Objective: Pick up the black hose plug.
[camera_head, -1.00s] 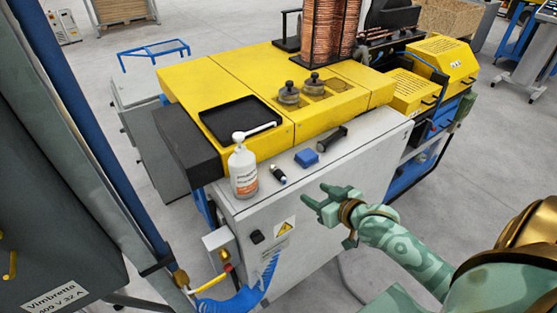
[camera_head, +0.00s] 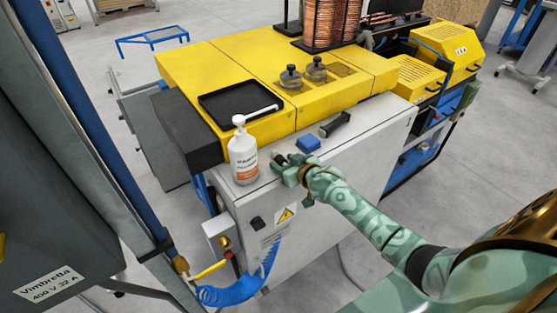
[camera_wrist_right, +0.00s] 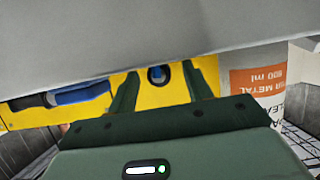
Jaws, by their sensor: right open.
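The black hose plug (camera_head: 280,158) lies on the pale grey cabinet top, between the white bottle and the blue block, and is partly covered by my right gripper. My green right gripper (camera_head: 287,168) is at the plug, its jaws open. In the right wrist view, a small dark round piece with blue in its middle, seemingly the plug (camera_wrist_right: 157,75), shows between the two fingers (camera_wrist_right: 160,88). Whether the fingers touch it cannot be told. My left gripper is not in view.
The white pump bottle (camera_head: 243,157) stands close left of the gripper. The blue block (camera_head: 308,144) and a black-handled tool (camera_head: 335,124) lie to its right. A black tray (camera_head: 240,107) and two dark knobs (camera_head: 290,77) are on the yellow top behind.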

